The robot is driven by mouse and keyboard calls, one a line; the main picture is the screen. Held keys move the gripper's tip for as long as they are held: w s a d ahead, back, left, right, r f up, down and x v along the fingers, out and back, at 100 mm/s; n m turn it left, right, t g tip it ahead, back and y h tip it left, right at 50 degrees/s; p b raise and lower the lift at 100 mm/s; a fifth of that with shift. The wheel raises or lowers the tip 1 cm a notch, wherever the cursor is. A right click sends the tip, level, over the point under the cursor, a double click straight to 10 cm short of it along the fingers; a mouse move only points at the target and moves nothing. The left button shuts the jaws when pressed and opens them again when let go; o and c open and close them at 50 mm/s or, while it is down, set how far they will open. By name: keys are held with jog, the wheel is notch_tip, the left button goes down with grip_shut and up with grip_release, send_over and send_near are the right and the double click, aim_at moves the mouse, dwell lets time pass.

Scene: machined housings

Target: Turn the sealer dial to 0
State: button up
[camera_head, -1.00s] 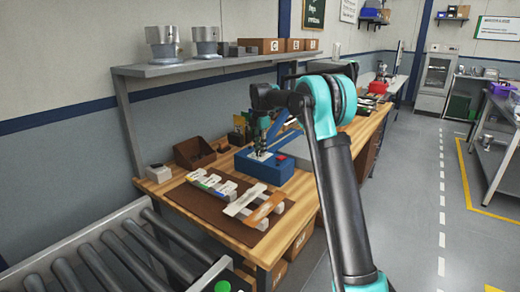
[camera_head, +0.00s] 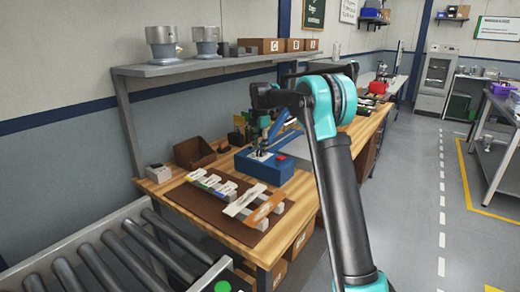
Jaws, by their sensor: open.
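The blue sealer (camera_head: 262,170) sits on the wooden workbench, with a red part on its top right and a raised blue arm slanting up behind it. I cannot make out its dial or any number; it is too small or hidden. My arm reaches over the bench from the right. My gripper (camera_head: 260,151) points down just above the top of the sealer, and it is open. The fingertips are small and dark here, so I cannot tell whether they touch anything.
In front of the sealer, a brown mat (camera_head: 196,205) holds several pale packets or strips and an orange-brown strip (camera_head: 265,207). A brown open bin (camera_head: 194,152) and a small white box (camera_head: 158,173) stand left. A grey shelf (camera_head: 215,66) overhangs the bench; a roller conveyor (camera_head: 120,262) lies front left.

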notch_tip(320, 180, up, 12)
jog(key=shift+f, duration=0.15)
dwell(0.4)
jog(key=s+d+f+m+t, duration=0.1)
jog(key=s+d+f+m, duration=0.4)
jog(key=s, duration=0.4)
jog(key=s+d+f+m+t, duration=0.1)
jog(key=s+d+f+m, duration=0.5)
jog(key=s, duration=0.3)
jog(key=s+d+f+m+t, duration=0.1)
jog(key=s+d+f+m, duration=0.4)
jog(key=s+d+m, duration=0.2)
jog(key=shift+s+d+f, duration=0.1)
jog(key=shift+s+d, duration=0.2)
jog(key=shift+s, duration=0.4)
jog(key=shift+s+d+f, duration=0.1)
jog(key=shift+s+d, duration=0.2)
jog(key=shift+s, duration=0.35)
jog(key=s+d+f+m, duration=0.2)
jog(key=s+f, duration=0.3)
jog(key=s, duration=0.3)
jog(key=s+d+f+m+t, duration=0.1)
jog(key=s+f+m, duration=0.4)
jog(key=s, duration=0.2)
jog(key=shift+s+d, duration=0.35)
jog(key=shift+c, duration=0.3)
